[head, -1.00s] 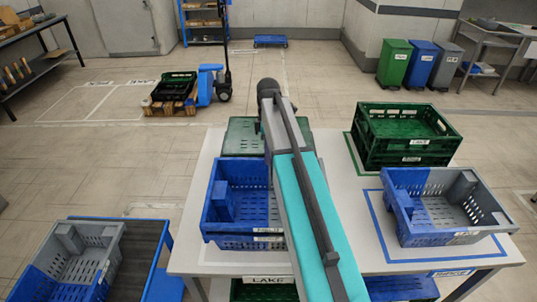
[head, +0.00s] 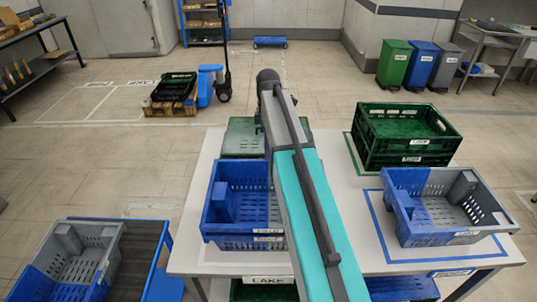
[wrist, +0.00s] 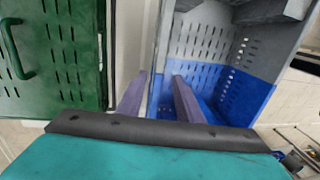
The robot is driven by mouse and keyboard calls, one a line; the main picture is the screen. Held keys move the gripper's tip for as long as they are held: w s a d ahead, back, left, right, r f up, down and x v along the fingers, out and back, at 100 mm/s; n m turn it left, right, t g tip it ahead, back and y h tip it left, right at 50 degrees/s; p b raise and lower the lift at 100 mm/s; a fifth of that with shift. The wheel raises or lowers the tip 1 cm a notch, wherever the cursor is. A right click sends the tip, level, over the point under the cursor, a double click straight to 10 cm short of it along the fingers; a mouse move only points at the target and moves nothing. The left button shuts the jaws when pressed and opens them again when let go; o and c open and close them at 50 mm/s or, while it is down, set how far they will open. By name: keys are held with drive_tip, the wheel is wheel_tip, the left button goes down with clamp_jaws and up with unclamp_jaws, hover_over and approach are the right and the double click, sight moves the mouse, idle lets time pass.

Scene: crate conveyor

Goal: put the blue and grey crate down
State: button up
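A blue and grey crate stands on the white table in front of me, partly behind my arm. The fingers are hidden behind my arm in the head view. The crate looks level, resting on the table; its underside is hidden.
A green crate or lid (head: 241,137) lies just behind. Another blue and grey crate (head: 435,240) stands inside blue tape at the right, with green crates (head: 392,158) behind it. A further blue and grey crate (head: 72,262) is at the lower left.

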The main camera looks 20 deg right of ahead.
wheel_tip(320, 180, up, 10)
drive_tip(key=w, duration=0.1)
drive_tip(key=shift+w+d+r, duration=0.2)
drive_tip(key=shift+d, duration=0.1)
idle(0.3)
idle(1.0)
